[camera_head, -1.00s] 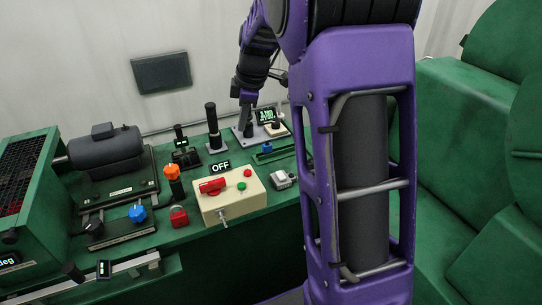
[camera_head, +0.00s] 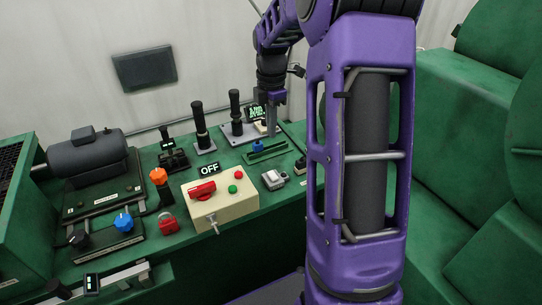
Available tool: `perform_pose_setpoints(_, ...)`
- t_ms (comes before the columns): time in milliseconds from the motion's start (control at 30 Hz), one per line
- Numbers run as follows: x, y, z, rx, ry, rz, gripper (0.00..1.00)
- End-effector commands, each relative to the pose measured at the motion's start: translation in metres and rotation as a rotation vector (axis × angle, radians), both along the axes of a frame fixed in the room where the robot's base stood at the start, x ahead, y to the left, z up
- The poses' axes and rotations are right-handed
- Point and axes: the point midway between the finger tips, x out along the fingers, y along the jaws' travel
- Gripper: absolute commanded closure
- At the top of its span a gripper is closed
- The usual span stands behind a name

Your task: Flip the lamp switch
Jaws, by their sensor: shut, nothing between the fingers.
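My gripper (camera_head: 271,132) points down over the back right of the green console, near a small lit display (camera_head: 256,112). Its fingers are small here and look closed, with nothing held. No switch carries a readable lamp label. A small grey-white switch block (camera_head: 274,180) sits right of a cream control box (camera_head: 238,207), nearer the camera than my gripper. A metal toggle lever (camera_head: 212,222) sticks out of the box's front. The box also has a red handle (camera_head: 202,189), a red and a green button, and an OFF sign (camera_head: 209,169) behind it.
Black upright levers (camera_head: 200,130) stand along the back, left of my gripper. A blue knob on a green slide (camera_head: 258,147) lies below it. A grey motor (camera_head: 88,155), an orange-topped lever (camera_head: 158,176) and a blue knob (camera_head: 124,222) are further left. Green seats (camera_head: 460,130) are at right.

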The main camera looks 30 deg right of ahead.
Motion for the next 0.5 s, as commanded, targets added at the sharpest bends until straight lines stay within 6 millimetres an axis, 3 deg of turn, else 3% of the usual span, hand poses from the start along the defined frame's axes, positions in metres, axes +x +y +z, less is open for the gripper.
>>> perform_pose_setpoints(167, -0.001, 0.0, -0.024, 0.002, 0.005, 0.0, 1.0)
perform_pose_setpoints(500, -0.001, 0.001, -0.097, 0.002, 0.004, 0.001, 1.0)
